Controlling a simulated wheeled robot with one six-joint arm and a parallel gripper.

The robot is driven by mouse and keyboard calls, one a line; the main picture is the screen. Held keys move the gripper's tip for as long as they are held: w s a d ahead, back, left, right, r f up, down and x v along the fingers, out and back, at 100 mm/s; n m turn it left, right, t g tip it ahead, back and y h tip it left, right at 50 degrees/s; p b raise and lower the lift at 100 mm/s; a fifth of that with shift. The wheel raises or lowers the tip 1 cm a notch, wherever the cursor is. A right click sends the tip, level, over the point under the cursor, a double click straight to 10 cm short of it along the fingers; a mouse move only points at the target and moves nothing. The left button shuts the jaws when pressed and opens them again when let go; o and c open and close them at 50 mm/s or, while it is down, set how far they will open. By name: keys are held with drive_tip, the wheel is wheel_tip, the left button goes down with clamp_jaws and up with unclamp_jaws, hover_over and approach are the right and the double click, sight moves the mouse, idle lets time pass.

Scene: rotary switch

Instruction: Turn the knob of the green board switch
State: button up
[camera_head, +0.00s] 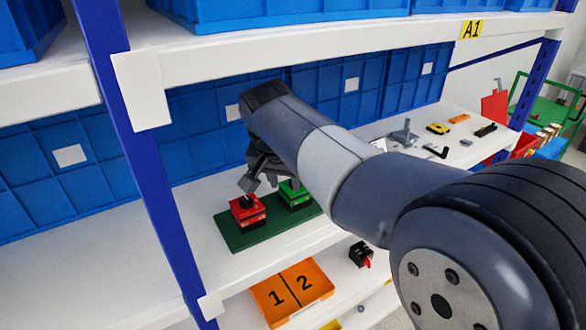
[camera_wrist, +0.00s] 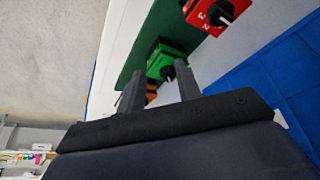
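A dark green board (camera_head: 235,238) lies on the middle shelf and bears a red switch (camera_head: 247,213) and a green switch (camera_head: 295,195). In the wrist view the green switch (camera_wrist: 160,58) has a black knob (camera_wrist: 168,73), and the red switch (camera_wrist: 205,12) with its own black knob is at the top right. My gripper (camera_head: 256,184) is above the board, near both switches. In the wrist view the two fingers of my gripper (camera_wrist: 160,86) are apart, with the green switch's knob showing between them, close to the right finger. I cannot tell whether they touch it.
A blue shelf post (camera_head: 150,170) stands left of the board, and the upper shelf edge (camera_head: 300,45) runs above. Blue bins (camera_head: 205,130) line the back. Small tools and parts lie on the shelf at right. An orange box marked 1 and 2 (camera_head: 291,291) sits below.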

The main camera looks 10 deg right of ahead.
drive_tip(key=w+d, duration=0.1)
drive_tip(key=w, duration=0.1)
drive_tip(key=w+d+p, duration=0.1)
drive_tip(key=w, duration=0.1)
drive_tip(key=w+d+p, duration=0.1)
drive_tip(key=w, duration=0.1)
drive_tip(key=shift+d+r, duration=0.1)
drive_tip(key=x, duration=0.5)
drive_tip(key=shift+s, duration=0.15)
clamp_jaws()
